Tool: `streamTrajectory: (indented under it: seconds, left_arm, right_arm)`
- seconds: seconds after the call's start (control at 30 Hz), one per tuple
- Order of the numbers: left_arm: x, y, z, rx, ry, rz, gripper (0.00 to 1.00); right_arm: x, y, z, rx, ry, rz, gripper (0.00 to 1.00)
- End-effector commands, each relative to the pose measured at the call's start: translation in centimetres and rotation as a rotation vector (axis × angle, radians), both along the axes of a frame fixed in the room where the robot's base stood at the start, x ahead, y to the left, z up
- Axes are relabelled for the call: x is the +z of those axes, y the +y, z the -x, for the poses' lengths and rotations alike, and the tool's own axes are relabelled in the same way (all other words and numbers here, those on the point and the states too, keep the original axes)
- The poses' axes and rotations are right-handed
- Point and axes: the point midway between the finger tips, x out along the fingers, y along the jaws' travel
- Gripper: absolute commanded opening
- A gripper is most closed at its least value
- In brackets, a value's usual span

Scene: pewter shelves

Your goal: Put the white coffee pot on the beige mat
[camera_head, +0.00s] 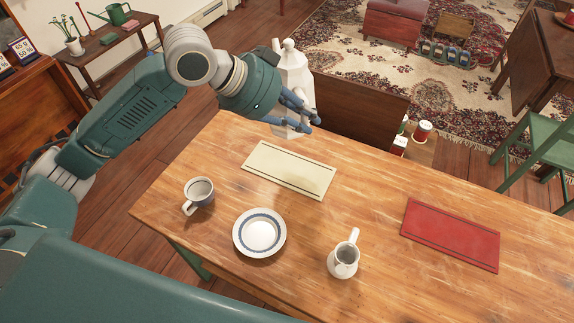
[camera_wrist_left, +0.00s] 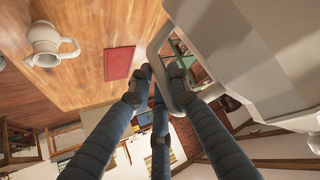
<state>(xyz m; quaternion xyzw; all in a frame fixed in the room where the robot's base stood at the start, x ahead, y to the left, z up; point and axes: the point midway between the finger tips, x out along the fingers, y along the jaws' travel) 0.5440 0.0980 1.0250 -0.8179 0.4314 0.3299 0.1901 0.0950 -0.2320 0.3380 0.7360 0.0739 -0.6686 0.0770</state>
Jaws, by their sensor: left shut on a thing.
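The white coffee pot (camera_head: 293,72) is roughly upright at the far edge of the wooden table, behind the beige mat (camera_head: 288,170) in the head view. My left gripper (camera_head: 300,112) is shut on the pot's handle, and its fingers hide part of the pot. In the left wrist view the pot (camera_wrist_left: 250,55) fills the upper right, with the blue fingers (camera_wrist_left: 160,85) at its handle. The beige mat lies bare on the table. Whether the pot's base touches the table edge I cannot tell. My right gripper is not in view.
On the table (camera_head: 180,165) stand a white mug (camera_head: 199,191), a blue-rimmed plate (camera_head: 259,233) and a white creamer (camera_head: 344,258), all nearer than the beige mat. A red mat (camera_head: 450,235) lies to the right. The wood between the two mats is clear.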

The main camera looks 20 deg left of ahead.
Motion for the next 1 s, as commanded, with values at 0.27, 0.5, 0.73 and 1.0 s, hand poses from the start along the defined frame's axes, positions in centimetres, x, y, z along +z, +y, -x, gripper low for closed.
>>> streamTrajectory:
  seconds: [0.27,0.5,0.73,1.0]
  left_arm:
    - [-6.4,0.0,0.0,-0.001,-0.003,0.001,0.00]
    - [-11.4,0.0,0.0,0.000,-0.006,0.001,0.00]
    - [-13.4,0.0,-0.1,-0.002,-0.010,0.003,0.00]
    - [-15.9,0.0,-0.1,0.000,-0.006,0.001,0.00]
  right_arm:
    - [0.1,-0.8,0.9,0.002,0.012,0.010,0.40]
    - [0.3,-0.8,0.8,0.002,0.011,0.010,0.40]
    - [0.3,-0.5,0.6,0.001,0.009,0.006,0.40]
    - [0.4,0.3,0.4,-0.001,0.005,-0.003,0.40]
